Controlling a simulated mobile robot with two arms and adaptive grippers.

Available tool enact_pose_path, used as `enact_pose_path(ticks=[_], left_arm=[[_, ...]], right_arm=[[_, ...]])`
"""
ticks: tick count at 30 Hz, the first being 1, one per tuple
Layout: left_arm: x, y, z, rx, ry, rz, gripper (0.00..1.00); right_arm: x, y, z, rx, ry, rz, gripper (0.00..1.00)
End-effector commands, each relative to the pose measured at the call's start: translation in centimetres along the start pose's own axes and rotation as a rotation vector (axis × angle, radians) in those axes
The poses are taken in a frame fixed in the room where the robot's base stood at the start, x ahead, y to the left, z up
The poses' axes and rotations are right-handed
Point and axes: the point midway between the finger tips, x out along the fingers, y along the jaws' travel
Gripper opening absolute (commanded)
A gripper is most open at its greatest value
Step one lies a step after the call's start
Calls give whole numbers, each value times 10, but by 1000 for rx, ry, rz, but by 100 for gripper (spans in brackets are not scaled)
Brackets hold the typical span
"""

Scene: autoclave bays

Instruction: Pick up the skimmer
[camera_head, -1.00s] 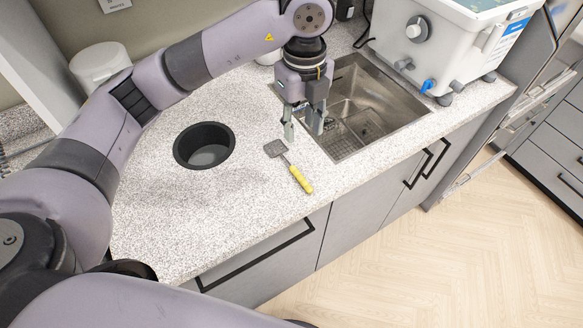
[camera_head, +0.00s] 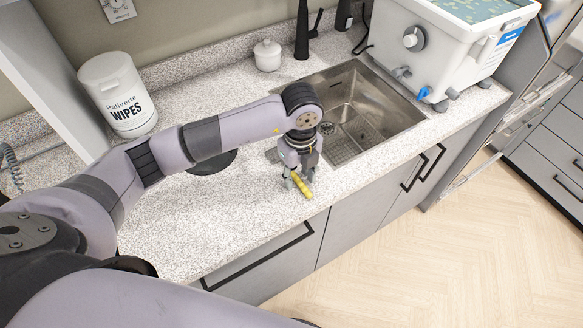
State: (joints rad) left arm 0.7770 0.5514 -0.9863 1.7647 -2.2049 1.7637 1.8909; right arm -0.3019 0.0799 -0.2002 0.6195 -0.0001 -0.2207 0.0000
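The skimmer lies on the speckled counter in front of the sink. Its yellow handle (camera_head: 301,188) shows below my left gripper, and a bit of its grey flat head (camera_head: 272,155) shows to the left of the wrist; the middle is hidden by the gripper. My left gripper (camera_head: 299,181) points down over the handle, low at the counter, with one finger on each side of it. The fingers look apart; I cannot tell whether they touch the handle. My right gripper is not in view.
A metal sink (camera_head: 372,112) is just behind and right of the gripper. A dark round bin opening (camera_head: 212,163) is partly hidden under my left arm. A wipes tub (camera_head: 118,95), a small white jar (camera_head: 267,56) and a white bath unit (camera_head: 440,45) stand at the back. The counter's front is clear.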

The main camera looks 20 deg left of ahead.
Motion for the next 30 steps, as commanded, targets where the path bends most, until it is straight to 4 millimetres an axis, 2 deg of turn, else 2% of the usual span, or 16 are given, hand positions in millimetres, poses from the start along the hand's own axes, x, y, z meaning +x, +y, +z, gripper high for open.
enact_pose_path(ticks=[8,25,30], left_arm=[[6,0,0,2,0,-1,37],[6,0,0,1,0,-1,0],[6,0,0,1,0,-1,0]], right_arm=[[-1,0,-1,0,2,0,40],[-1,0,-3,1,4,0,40],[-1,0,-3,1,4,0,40]])
